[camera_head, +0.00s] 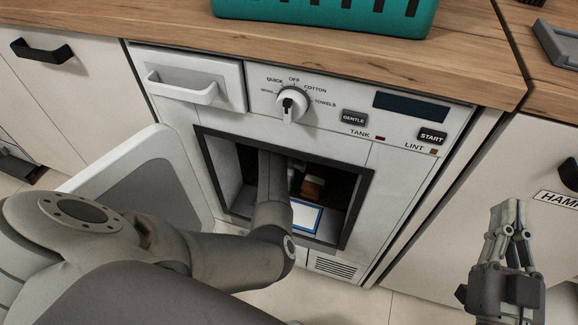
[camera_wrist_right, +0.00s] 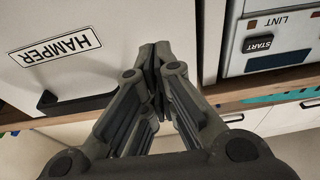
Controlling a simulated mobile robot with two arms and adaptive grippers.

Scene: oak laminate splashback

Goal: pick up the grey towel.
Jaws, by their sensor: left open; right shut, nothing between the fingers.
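No grey towel can be made out in either view. In the head view my left arm reaches through the open square doorway of the white dryer (camera_head: 362,200). My left gripper is hidden inside the dryer, behind my own forearm. Inside, right of the arm, are a small orange-brown item (camera_head: 312,187) and a white, blue-edged panel (camera_head: 306,217); the rest of the interior is dark. My right gripper (camera_head: 510,207) is shut and empty, in front of the cabinet right of the dryer. It also shows in the right wrist view (camera_wrist_right: 155,52), fingertips together.
The dryer door (camera_head: 150,180) stands swung open to the left, close to my left arm. A teal basket (camera_head: 330,14) stands on the wooden counter (camera_head: 150,25) above. A HAMPER label (camera_head: 556,199) is on the right cabinet. A grey tray (camera_head: 558,45) lies on the right counter.

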